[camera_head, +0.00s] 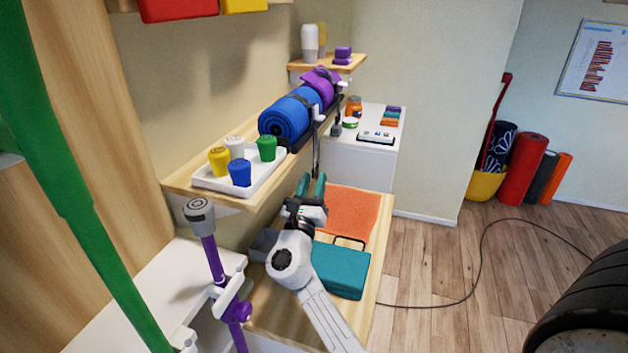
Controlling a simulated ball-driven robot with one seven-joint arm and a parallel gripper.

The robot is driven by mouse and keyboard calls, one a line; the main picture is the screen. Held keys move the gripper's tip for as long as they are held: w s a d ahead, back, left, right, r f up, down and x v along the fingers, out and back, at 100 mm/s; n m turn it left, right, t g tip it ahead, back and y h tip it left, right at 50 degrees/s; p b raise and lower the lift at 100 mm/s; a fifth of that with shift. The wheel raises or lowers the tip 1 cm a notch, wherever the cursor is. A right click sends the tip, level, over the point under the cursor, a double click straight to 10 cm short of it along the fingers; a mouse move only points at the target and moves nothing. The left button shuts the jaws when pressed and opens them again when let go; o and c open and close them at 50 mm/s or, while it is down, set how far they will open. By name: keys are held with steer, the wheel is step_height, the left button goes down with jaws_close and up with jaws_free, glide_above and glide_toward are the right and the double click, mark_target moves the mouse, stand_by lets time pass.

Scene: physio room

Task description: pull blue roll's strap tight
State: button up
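The blue roll (286,121) lies on a wooden wall shelf, with a dark strap around it near its right end. A light buckle (318,114) sits on the strap at the roll's front side. The strap's loose tail (316,150) hangs straight down past the shelf edge. Nothing is visibly gripped.
A purple roll (320,86) with its own hanging strap lies behind the blue one. A white tray (212,187) with several coloured containers stands on the shelf. Below are an orange towel (352,212) and a teal case (341,270). A purple crutch (211,255) stands left of my arm.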

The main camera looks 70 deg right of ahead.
steer(key=b+v, duration=0.1)
steer(key=v, duration=0.8)
